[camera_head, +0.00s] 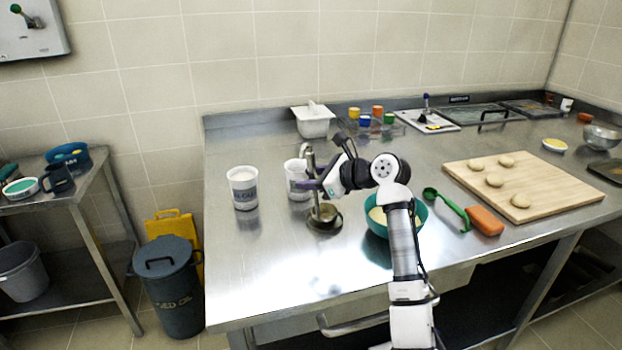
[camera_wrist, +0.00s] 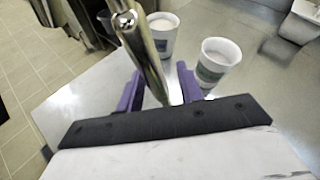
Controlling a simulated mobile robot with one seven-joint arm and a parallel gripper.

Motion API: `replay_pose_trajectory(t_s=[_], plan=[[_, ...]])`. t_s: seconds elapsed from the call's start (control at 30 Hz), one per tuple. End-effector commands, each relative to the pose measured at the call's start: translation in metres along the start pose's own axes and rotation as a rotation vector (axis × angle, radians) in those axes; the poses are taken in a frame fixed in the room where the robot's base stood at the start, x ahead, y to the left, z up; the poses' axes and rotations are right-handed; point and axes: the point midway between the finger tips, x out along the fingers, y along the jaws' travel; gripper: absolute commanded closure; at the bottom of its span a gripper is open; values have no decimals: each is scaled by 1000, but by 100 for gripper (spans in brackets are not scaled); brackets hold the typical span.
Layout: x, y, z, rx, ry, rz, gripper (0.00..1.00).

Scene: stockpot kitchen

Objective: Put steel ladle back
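The steel ladle (camera_head: 316,205) stands upright on the counter's left half, with its low end at a small steel bowl-like part on a dark round base (camera_head: 324,226). I cannot tell the ladle's bowl from a holder there. My gripper (camera_head: 313,186) reaches in from the right at the handle. In the wrist view the shiny handle (camera_wrist: 146,55) runs between the purple fingers of my gripper (camera_wrist: 158,72). The fingers stand apart, with a narrow gap visible on the handle's right side. The handle's lower part is hidden behind the dark palm bar.
Two white tubs (camera_head: 243,188) (camera_head: 297,178) stand close by, left of and behind the ladle. A teal bowl (camera_head: 413,229) is to the right, under my arm. A green spoon (camera_head: 452,208) and a dough board (camera_head: 540,180) lie farther right. The front-left counter is clear.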

Motion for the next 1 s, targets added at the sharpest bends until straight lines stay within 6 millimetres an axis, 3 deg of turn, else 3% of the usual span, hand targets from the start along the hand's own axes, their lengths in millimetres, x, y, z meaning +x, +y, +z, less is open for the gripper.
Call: replay_pose_trajectory(t_s=[0.17,0.4,0.6,1.0], plan=[[-22,0,-2,0,-1,-3,63],[-75,-1,-1,-1,-1,-4,63],[-108,0,-1,-1,-1,-2,63],[-121,0,0,-1,0,0,63]])
